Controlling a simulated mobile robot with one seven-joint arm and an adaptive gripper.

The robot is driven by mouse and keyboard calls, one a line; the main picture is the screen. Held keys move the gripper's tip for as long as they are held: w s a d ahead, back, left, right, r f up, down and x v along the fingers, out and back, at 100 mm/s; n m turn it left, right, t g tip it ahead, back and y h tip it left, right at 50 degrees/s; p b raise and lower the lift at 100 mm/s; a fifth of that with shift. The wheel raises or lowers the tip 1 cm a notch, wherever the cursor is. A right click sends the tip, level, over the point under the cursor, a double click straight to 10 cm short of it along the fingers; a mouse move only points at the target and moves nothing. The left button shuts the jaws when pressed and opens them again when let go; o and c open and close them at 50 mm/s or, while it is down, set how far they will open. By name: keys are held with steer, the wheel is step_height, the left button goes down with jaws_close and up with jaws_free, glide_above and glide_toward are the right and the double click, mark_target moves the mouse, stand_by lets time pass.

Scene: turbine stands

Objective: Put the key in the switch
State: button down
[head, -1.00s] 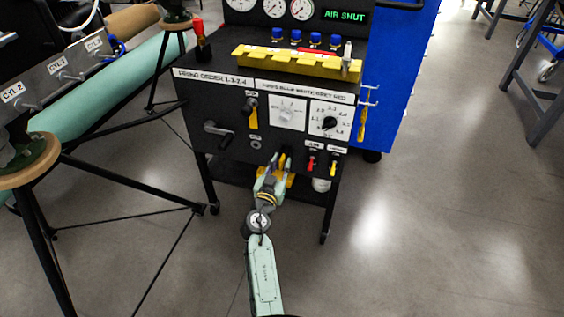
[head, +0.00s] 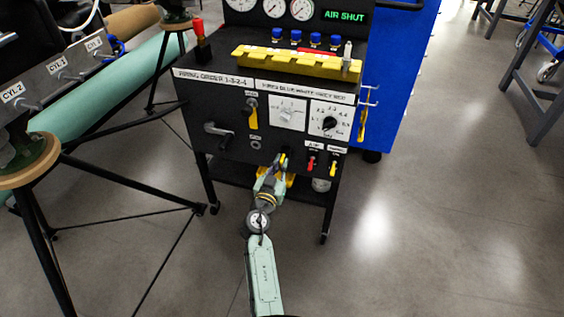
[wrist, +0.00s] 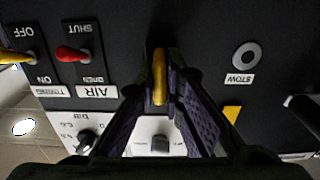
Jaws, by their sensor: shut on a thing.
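The yellow key (wrist: 159,77) is upright between the dark fingers of my gripper (wrist: 165,100) in the wrist view. My gripper is shut on it, with the key's far end toward the black panel. In the head view my gripper (head: 273,172) is low in front of the panel's lower edge, and the key cannot be made out clearly there. The round STOW socket (wrist: 246,55) is empty, to the right of the key in the wrist view.
The red AIR lever (wrist: 72,54) and yellow TIMING lever (wrist: 18,58) are left of the fingers in the wrist view. A crank handle (head: 217,129) sticks out at the panel's left.

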steer(key=shift+s+a, duration=0.2)
steer(key=shift+s, duration=0.4)
steer(key=shift+b+v, duration=0.6)
steer(key=shift+v, duration=0.25)
